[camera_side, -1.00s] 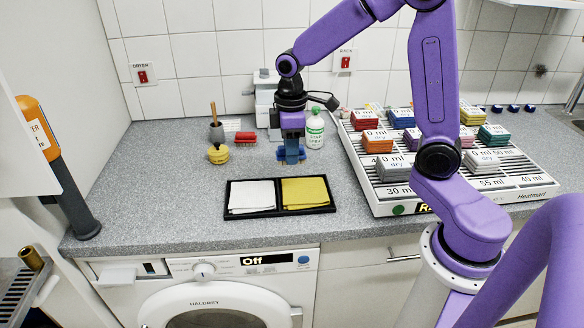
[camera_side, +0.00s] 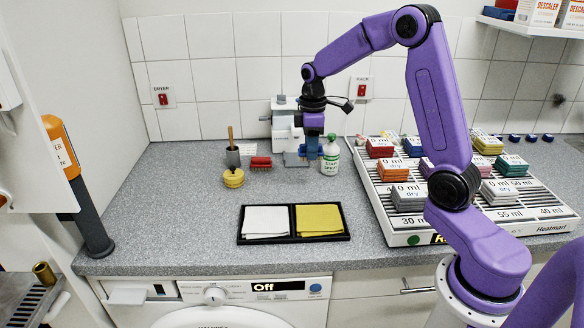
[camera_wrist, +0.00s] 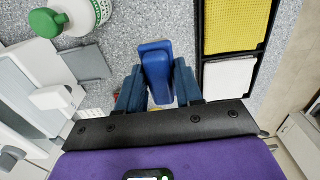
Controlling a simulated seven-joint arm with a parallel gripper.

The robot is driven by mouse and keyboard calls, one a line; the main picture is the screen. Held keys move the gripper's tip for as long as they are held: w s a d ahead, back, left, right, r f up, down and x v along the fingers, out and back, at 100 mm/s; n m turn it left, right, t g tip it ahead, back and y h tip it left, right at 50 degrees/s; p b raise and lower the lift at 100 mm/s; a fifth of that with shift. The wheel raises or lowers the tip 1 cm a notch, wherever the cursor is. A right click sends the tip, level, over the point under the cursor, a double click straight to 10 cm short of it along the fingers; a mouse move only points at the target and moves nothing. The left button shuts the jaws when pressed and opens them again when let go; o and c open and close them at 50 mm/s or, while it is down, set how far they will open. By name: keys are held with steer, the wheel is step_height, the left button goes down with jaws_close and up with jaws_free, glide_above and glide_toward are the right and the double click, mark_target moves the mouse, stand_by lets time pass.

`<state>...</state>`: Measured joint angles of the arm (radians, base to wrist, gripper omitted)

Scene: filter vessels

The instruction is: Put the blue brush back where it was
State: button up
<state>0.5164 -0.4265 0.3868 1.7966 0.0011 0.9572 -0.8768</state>
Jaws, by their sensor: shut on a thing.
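The blue brush (camera_wrist: 155,66) is between my gripper's fingers in the wrist view, with its long blue body pointing away from the palm. My gripper (camera_wrist: 158,82) is shut on it. In the side view my gripper (camera_side: 311,156) points down over the back of the counter, in front of the white machine and just left of the spray bottle. The brush is hard to separate from the bluish fingers there, and I cannot tell whether it touches the counter. A red brush (camera_side: 261,162) lies on the counter to the left.
The green-and-white spray bottle (camera_side: 330,158) stands close on the right. The white machine (camera_side: 285,125) is behind. A grey pot (camera_side: 233,158) and yellow item (camera_side: 233,178) stand left. A black tray (camera_side: 293,239) with white and yellow cloths is in front; a slatted rack (camera_side: 400,225) is right.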

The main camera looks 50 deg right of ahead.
steer(key=w+f, duration=0.2)
steer(key=w+d+f, duration=0.1)
steer(key=w+f, duration=0.3)
steer(key=w, duration=0.1)
steer(key=shift+d, duration=0.25)
steer(key=shift+w+d+f, duration=0.1)
steer(key=shift+w+f, duration=0.5)
steer(key=shift+f, duration=0.1)
steer(key=shift+w+f, duration=0.1)
steer(key=shift+f, duration=1.5)
steer(key=shift+f, duration=0.1)
steer(key=o, duration=1)
step_height(320, 180, up, 12)
